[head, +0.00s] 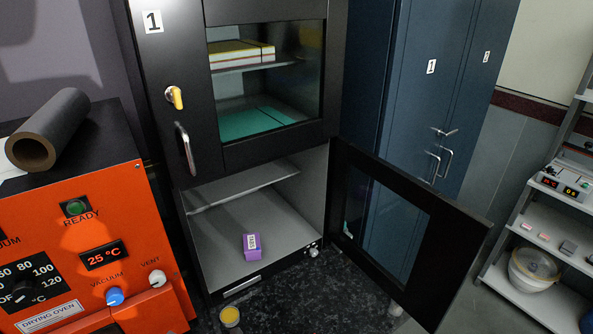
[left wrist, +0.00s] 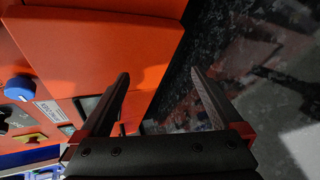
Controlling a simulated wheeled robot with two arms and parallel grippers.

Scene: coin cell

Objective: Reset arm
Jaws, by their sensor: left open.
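My left gripper (left wrist: 160,100) shows in the left wrist view with its two fingers apart and nothing between them. It is close to the orange drying oven (left wrist: 110,40), with dark speckled floor or counter beyond the right finger. Neither gripper shows in the head view. The oven (head: 85,235) stands at the left there, with a 25 °C display and a green READY lamp.
A black cabinet (head: 175,100) stands in the middle. Its lower door (head: 450,240) hangs open to the right. A purple box (head: 252,247) sits inside on the bottom. A yellow-lidded jar (head: 230,316) stands in front. A shelf rack (head: 548,218) is at right.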

